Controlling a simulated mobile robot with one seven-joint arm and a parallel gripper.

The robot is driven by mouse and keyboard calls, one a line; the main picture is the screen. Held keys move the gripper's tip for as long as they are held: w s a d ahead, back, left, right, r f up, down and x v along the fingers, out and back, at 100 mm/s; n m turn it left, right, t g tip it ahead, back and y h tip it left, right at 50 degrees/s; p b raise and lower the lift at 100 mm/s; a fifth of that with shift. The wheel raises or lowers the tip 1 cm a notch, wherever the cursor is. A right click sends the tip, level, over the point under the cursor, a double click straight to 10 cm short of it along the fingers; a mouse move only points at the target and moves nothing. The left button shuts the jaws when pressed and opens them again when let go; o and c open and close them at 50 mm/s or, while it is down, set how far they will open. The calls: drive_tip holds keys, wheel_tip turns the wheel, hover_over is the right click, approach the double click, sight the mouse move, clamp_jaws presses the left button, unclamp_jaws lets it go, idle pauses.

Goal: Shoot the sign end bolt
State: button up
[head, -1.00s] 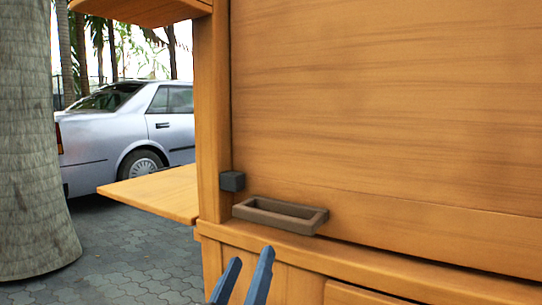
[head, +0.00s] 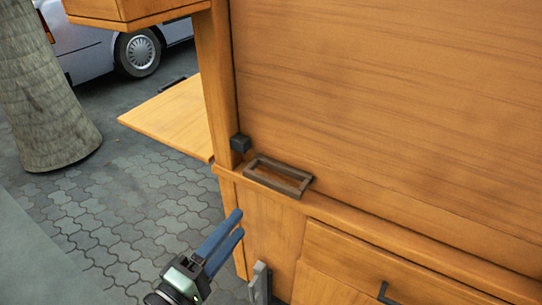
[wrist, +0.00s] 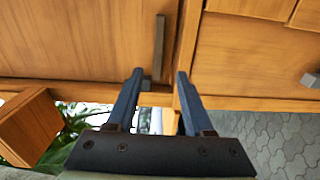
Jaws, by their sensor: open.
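A small dark block (head: 240,143), possibly the bolt, sits at the foot of the wooden post, at the lower left corner of a large wooden panel (head: 390,110). A brown rectangular frame handle (head: 278,177) stands out from the panel's bottom edge, just right of the block. My gripper (head: 238,222) is open and empty, below the block and handle in the head view. In the wrist view, my gripper (wrist: 160,73) points at the cabinet; the dark block (wrist: 147,84) appears between the fingers near the left one, and the handle (wrist: 159,48) lies beyond the tips.
A wooden ledge (head: 420,240) runs below the panel, over a drawer with a dark handle (head: 395,297). A grey upright handle (head: 260,284) is on the lower front. A side shelf (head: 175,118) juts left. A tree trunk (head: 45,100) and a car (head: 85,50) stand beyond open paving.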

sight(269, 186)
drive_tip(key=b+x, duration=0.1)
drive_tip(key=x, duration=1.1)
drive_tip(key=shift+w+d+r, duration=0.1)
drive_tip(key=shift+w+d, duration=0.15)
clamp_jaws()
idle(1.1)
